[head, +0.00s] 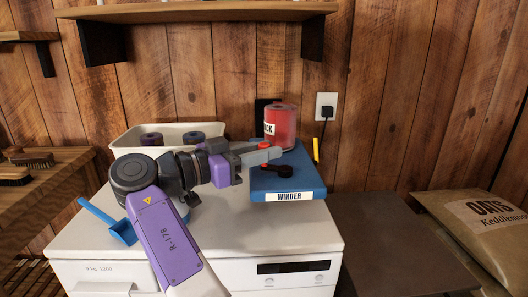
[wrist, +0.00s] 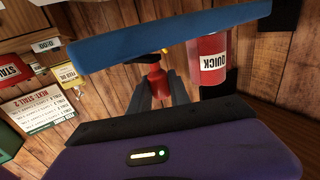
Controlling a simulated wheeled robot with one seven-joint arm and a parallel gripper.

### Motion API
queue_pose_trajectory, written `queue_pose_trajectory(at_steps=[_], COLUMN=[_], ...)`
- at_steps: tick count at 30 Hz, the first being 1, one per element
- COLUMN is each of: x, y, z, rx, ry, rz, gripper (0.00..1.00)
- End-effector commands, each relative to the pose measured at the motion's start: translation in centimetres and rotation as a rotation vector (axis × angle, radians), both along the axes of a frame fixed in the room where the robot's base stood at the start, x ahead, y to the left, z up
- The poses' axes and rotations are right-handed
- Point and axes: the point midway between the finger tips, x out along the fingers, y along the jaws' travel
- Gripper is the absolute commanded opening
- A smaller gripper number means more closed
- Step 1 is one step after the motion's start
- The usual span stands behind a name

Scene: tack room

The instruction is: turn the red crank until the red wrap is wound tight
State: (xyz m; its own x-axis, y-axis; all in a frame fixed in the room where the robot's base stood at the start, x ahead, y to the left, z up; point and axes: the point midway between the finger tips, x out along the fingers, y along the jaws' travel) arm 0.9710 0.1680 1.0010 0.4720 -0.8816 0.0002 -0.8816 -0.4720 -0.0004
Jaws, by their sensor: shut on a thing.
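The blue winder (head: 290,181) sits on the white machine's top at the back right, with "WINDER" on its front. A red wrap roll (head: 284,126) stands upright on it; the wrist view shows its "QUICK" label (wrist: 209,62). A black crank arm (head: 284,171) lies on the winder's near side. My gripper (head: 274,153) reaches in from the left, over the winder. In the wrist view, my gripper (wrist: 158,92) is shut on the red crank handle (wrist: 157,80), between its fingers. The fingers partly hide the handle, and I cannot tell how tight the wrap is.
A blue scoop (head: 120,232) lies at the left front of the white machine (head: 300,240). A wall socket (head: 327,106) with a black plug is behind the winder. An oats sack (head: 470,235) lies at the right.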

Motion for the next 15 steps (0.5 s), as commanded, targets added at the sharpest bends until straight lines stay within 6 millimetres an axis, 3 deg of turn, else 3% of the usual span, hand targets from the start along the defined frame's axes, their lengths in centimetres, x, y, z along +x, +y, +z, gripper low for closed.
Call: queue_pose_trajectory(at_steps=[1,2,5,15], x=[-0.06,-0.06,-0.05,-0.02], y=[-0.1,-0.1,-0.08,-0.02], z=[-0.1,-0.11,-0.1,0.1], rx=[0.0,0.0,0.0,0.0], ry=[0.001,0.001,0.001,0.0], rz=[-0.004,-0.004,-0.003,-0.001], gripper=[0.0,0.25,0.45,0.45])
